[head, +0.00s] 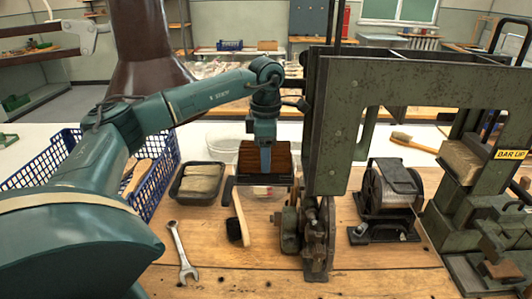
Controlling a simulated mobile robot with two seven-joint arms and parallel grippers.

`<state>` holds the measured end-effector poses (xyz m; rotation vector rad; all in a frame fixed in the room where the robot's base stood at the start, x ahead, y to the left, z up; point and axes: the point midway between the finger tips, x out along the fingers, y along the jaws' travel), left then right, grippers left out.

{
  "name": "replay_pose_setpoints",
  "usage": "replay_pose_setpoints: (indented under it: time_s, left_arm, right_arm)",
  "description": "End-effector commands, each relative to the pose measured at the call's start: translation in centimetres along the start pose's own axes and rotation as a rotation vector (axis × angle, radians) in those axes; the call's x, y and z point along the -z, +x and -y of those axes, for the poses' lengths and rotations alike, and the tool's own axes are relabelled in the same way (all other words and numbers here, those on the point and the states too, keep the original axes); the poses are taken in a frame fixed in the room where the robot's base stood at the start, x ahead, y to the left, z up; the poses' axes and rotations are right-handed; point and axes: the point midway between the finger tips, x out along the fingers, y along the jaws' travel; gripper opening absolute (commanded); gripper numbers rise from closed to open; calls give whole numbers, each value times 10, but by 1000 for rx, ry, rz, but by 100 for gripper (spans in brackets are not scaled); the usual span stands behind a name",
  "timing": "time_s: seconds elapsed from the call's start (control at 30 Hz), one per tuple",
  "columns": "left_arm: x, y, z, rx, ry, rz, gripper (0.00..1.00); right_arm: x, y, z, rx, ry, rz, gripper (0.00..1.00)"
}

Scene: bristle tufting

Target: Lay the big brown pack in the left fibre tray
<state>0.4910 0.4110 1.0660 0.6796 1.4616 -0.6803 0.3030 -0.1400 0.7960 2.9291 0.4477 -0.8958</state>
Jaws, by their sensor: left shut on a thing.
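My left gripper (264,158) is shut on a brown, ribbed pack (247,161) and holds it near the middle of the picture, in front of a clear tub. A black tray (180,195) with pale fibre packs (201,180) in it stands to the left of the held pack. A black edge (228,190) shows just below the brown pack; I cannot tell whether it belongs to another tray. The gap between the pack and what lies beneath it is not clear. My right gripper is not in view.
A blue crate (158,176) stands left of the black tray. A wrench (181,250) and a brush (241,219) lie in front. A green machine frame (343,120) stands close on the right, with a wire spool (391,190) beyond.

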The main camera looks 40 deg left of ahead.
Motion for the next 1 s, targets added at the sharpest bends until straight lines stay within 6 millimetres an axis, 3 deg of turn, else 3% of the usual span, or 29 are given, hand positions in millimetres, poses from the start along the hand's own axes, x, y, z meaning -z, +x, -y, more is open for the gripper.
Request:
replay_pose_setpoints:
  time_s: [0.6, 0.63, 0.93, 1.0]
  left_arm:
    - [0, 10, 0, -1, 0, 1, 34]
    - [0, 10, 0, -1, 0, 1, 57]
    - [0, 9, 0, -1, 0, 1, 82]
    - [0, 9, 0, -1, 0, 0, 82]
  right_arm:
    - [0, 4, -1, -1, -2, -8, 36]
    - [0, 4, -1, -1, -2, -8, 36]
    - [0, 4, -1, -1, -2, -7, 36]
    - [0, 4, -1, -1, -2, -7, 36]
